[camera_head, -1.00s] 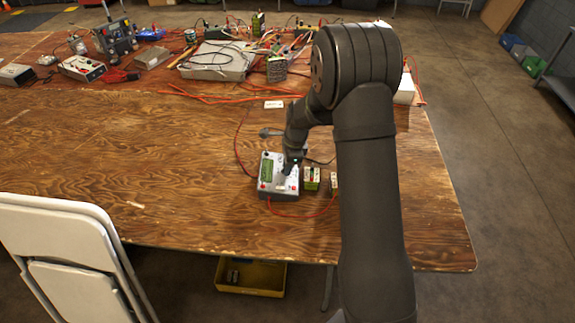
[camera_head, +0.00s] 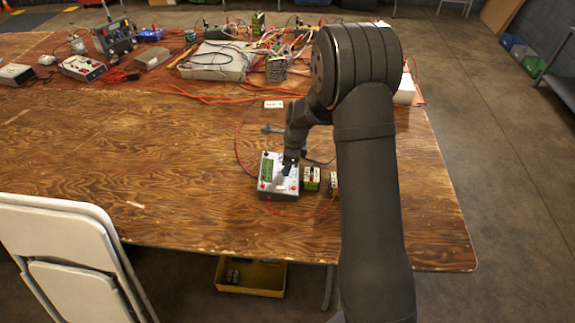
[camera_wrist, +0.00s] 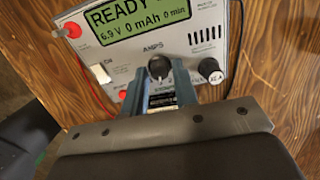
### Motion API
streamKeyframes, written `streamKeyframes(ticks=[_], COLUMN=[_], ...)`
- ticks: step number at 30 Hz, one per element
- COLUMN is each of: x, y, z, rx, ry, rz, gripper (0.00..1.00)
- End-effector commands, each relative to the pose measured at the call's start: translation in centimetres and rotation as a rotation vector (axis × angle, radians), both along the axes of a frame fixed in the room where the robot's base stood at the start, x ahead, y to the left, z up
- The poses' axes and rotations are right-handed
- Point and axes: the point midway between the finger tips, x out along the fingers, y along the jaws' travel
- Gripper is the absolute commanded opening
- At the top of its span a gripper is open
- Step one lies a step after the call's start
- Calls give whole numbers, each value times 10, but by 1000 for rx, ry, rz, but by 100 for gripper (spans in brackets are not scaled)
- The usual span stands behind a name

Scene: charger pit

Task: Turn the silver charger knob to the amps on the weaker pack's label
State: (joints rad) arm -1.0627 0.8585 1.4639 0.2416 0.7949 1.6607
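The grey charger (camera_head: 278,190) lies on the wooden table, with its lit green display (camera_wrist: 137,20) reading READY, 6.9 V, 0 mAh, 0 min. In the wrist view, the knob (camera_wrist: 159,67) under the word AMPS stands at my gripper (camera_wrist: 160,76). The two blue fingers are apart and flank this knob; I cannot tell whether they press on it. The knob's setting is not readable. A second, dark knob (camera_wrist: 210,70) stands to its right.
Red leads run from the charger across the table. A wrench-like tool (camera_head: 270,129) lies behind it. Instruments, cables and a grey box (camera_head: 218,63) crowd the table's far side. A white folding chair (camera_head: 60,240) stands at the front left. The table's left middle is clear.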

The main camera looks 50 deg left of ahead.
Motion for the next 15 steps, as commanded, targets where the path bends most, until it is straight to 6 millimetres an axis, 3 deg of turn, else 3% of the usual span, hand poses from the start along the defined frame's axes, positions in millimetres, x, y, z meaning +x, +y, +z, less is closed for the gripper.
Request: streamKeyframes(ticks=[2, 11, 15], x=[0, 0, 2], y=[0, 0, -1], z=[0, 1, 13], rx=[0, 0, 3], ry=[0, 0, -1], rz=[0, 0, -1], gripper=[41, 41, 41])
